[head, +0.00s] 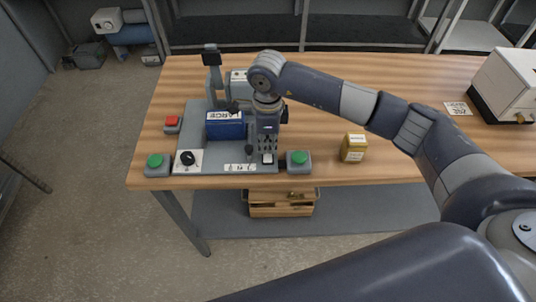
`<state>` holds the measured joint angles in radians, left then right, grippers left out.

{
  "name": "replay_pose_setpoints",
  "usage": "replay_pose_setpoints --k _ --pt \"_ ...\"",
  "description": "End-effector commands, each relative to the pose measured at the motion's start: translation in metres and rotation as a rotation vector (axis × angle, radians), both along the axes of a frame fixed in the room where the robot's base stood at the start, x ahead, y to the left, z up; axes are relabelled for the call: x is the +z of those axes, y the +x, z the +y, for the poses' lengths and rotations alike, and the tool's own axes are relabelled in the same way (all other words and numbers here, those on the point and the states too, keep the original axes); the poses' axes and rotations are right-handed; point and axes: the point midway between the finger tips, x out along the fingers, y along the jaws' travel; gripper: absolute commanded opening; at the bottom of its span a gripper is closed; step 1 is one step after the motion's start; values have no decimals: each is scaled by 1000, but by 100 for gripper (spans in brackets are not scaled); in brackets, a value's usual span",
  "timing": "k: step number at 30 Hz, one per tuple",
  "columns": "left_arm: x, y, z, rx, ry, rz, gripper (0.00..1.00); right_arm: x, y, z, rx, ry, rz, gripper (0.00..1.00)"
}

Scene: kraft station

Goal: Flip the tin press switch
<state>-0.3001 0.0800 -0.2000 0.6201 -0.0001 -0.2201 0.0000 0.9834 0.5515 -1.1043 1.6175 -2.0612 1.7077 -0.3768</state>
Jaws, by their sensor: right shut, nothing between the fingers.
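The tin press (216,166) stands on the left part of the wooden table. It has a grey base, a blue block (226,130) marked "LARGE" and an upright post with a black top (211,56). A black knob (187,158) on a white plate and a white marked strip (240,167) sit along its front edge. My right gripper (267,156) points down over the front right corner of the press, shut and empty. It hides that corner, and I cannot clearly make out the switch or whether the fingertips touch it. My left gripper is out of view.
Green buttons (155,161) (298,158) flank the press, and a red button (172,121) sits at its left. A yellow tin (354,148) stands to the right. A white machine (506,84) is at the far right. A wooden crate (281,203) is on the lower shelf.

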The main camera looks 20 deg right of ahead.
Motion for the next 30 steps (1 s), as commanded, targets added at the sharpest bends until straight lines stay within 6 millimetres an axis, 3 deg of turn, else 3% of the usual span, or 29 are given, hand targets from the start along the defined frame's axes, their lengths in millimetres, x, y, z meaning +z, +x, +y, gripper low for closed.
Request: replay_pose_setpoints --k 11,30 --pt "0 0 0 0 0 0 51 1 0 0 0 0 1 0" --pt "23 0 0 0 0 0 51 52 0 0 0 0 -1 0"
